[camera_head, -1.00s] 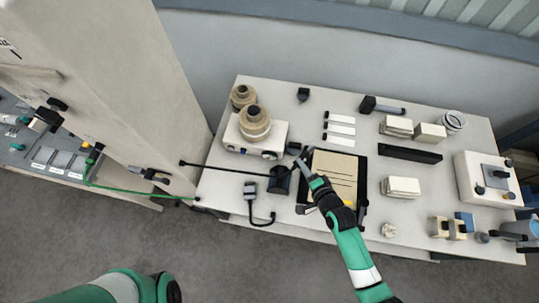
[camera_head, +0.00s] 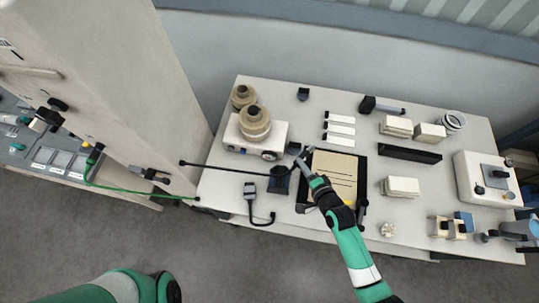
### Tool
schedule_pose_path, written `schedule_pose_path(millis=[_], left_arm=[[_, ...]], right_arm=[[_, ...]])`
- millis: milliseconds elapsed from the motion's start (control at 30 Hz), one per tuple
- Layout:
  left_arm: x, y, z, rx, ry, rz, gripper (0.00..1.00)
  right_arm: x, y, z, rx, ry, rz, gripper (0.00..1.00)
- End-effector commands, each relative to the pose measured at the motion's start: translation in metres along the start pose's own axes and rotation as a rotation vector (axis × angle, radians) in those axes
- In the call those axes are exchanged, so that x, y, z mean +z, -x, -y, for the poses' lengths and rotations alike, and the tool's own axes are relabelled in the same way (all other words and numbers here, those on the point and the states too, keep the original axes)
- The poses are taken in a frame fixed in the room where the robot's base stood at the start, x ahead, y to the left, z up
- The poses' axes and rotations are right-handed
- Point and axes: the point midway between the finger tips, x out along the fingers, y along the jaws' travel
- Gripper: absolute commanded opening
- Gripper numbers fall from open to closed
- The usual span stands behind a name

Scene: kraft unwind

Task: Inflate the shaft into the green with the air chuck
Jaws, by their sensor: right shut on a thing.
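My right gripper (camera_head: 304,163) is over the left edge of the black-framed brown sheet (camera_head: 335,172). It is shut on a small dark piece; its jaws hide most of it, and I cannot tell whether it is the air chuck. A long thin black rod (camera_head: 225,168) lies left of the gripper, its right end near a dark block (camera_head: 279,181). A small gauge-like box (camera_head: 250,189) with a curved black hose (camera_head: 262,221) lies at the table's front left. Its dial and any green zone are too small to read. My left gripper is outside the view; only part of the left arm shows.
A white unit (camera_head: 238,135) with tan rolls stands at the back left. White labelled strips (camera_head: 340,130), cream blocks (camera_head: 402,187) and a black bar (camera_head: 410,153) lie to the right. A beige machine (camera_head: 484,178) stands far right. A tall beige cabinet wall (camera_head: 140,80) borders the left.

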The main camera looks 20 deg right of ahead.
Motion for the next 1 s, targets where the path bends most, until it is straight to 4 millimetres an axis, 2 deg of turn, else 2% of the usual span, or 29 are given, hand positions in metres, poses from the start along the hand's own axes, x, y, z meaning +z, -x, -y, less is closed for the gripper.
schedule_pose_path(millis=[500, 1000], left_arm=[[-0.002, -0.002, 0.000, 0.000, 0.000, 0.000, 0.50], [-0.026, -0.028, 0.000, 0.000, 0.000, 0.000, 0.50]], right_arm=[[0.000, 0.000, 0.001, -0.001, 0.000, 0.000, 0.00], [0.027, 0.034, -0.009, 0.000, 0.003, 0.002, 0.00]])
